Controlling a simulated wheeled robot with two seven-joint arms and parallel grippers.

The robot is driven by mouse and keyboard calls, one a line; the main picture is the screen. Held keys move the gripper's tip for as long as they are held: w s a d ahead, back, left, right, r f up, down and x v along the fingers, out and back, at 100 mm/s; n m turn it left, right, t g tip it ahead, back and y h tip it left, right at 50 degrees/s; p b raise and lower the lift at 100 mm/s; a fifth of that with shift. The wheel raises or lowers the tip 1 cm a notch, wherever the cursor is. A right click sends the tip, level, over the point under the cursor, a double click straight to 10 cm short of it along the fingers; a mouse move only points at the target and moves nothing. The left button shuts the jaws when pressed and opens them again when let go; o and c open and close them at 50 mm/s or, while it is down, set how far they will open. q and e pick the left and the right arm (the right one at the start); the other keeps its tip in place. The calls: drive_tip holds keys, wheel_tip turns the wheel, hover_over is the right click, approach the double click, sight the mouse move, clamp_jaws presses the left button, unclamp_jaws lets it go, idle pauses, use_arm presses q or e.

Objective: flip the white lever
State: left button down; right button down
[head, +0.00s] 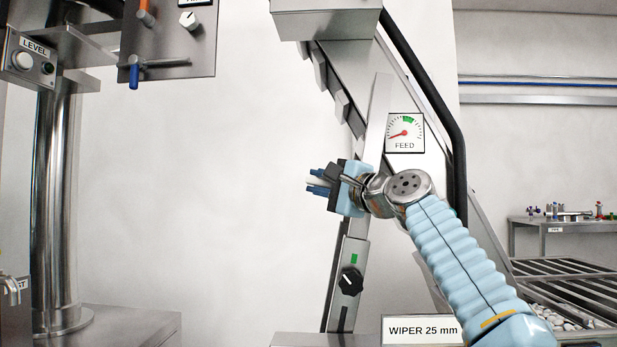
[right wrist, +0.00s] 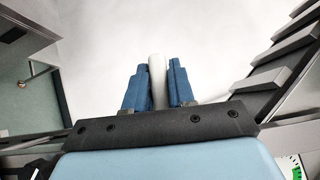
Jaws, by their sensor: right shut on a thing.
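The white lever (right wrist: 157,80) stands between the two blue fingers of my right gripper (right wrist: 156,84) in the right wrist view, with a finger close against each side. In the head view my right gripper (head: 316,181) points left in front of the inclined elevator, and only a small pale piece of the lever (head: 319,181) shows between the blue fingers. The gripper is shut on the lever. The lever's base and mounting are hidden behind the gripper body. My left gripper is out of view.
A FEED gauge (head: 405,133) sits on the elevator above my right wrist. A black knob (head: 350,281) is below, beside a WIPER 25 mm label (head: 421,330). A metal panel (head: 168,40) and post (head: 56,190) stand left. Bare wall lies between.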

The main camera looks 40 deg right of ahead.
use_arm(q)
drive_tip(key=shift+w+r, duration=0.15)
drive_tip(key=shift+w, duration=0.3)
use_arm(e)
drive_tip(key=shift+f, duration=0.1)
drive_tip(key=shift+w, duration=0.1)
drive_tip(key=c, duration=1)
unclamp_jaws()
drive_tip(key=shift+c, duration=0.2)
use_arm(q)
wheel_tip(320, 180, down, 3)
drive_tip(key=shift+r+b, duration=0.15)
drive_tip(key=shift+b, duration=1.1)
use_arm(e)
drive_tip(key=s+a+f, duration=0.1)
drive_tip(key=s, duration=1.2)
drive_tip(key=shift+s+f, duration=0.35)
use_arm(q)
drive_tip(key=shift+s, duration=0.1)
use_arm(e)
drive_tip(key=shift+a, duration=0.1)
